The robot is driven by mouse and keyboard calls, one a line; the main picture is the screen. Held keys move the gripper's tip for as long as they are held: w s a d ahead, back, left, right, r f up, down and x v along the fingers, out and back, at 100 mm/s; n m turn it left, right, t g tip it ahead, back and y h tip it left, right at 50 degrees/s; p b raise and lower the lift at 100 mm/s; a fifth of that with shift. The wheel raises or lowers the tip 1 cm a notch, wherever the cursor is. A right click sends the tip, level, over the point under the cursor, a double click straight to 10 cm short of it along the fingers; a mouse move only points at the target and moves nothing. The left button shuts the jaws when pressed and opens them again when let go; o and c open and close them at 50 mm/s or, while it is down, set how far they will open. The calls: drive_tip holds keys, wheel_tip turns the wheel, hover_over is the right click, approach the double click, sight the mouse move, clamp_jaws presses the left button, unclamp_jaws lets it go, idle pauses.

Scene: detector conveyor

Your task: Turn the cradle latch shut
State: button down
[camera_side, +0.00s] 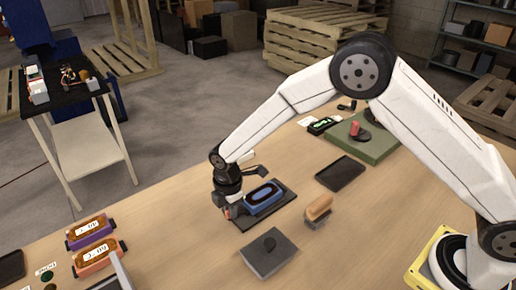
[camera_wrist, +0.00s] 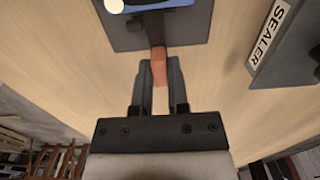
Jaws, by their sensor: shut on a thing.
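The cradle is a dark plate (camera_side: 283,204) on the table, with a blue oval-topped unit (camera_side: 264,194) seated on it. In the wrist view the plate (camera_wrist: 190,30) is at the top, with only a blue edge (camera_wrist: 165,3) of the unit showing. The cradle latch is a dark bar with an orange-red handle (camera_wrist: 159,72) that reaches past the plate's edge. My gripper (camera_wrist: 159,66) is shut on this handle, one finger on each side. In the side view my gripper (camera_side: 228,208) is at the plate's left corner and mostly hides the latch.
A grey block (camera_side: 268,254) stands near the cradle; the wrist view shows a block labelled SEALER (camera_wrist: 285,45). A wooden-handled tool (camera_side: 319,208), a dark tray (camera_side: 340,172) and a green board (camera_side: 378,146) are to the right. Purple (camera_side: 92,232) and orange (camera_side: 100,258) units lie left.

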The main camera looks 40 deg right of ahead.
drive_tip(key=shift+r, duration=0.1)
drive_tip(key=c, duration=0.9)
unclamp_jaws()
drive_tip(key=shift+r, duration=0.1)
drive_tip(key=shift+r, duration=3.8)
